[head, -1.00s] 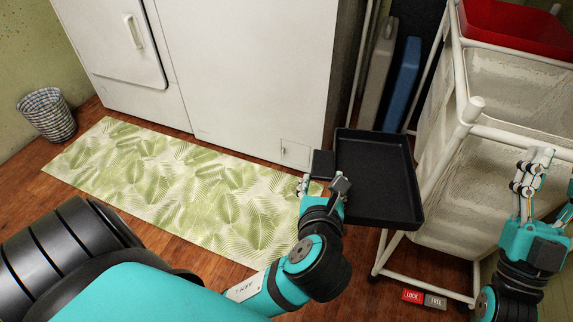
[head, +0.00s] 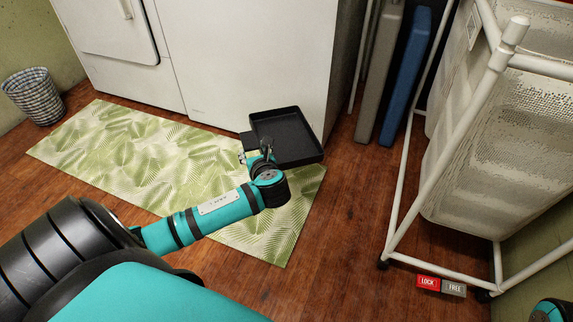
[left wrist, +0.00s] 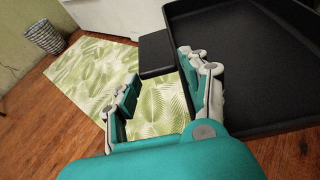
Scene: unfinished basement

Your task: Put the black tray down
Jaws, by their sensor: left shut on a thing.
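The black tray (head: 287,137) is a shallow rectangular pan with a raised rim and a flat tab at its left side. In the head view it is over the right end of the leaf-pattern rug, in front of the white appliance. Its inside looks empty. My left gripper (head: 257,156) is shut on the tray at its left side. In the left wrist view the tray (left wrist: 250,75) fills the upper right, beside the right finger of the left gripper (left wrist: 165,90). I cannot tell whether the tray touches the floor. My right gripper is out of view.
The rug (head: 150,165) lies along the white appliance (head: 250,65). A woven basket (head: 35,97) stands at the far left. A white-framed wheeled laundry cart (head: 400,200) stands at the right. Bare wooden floor (head: 345,220) is clear between rug and cart.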

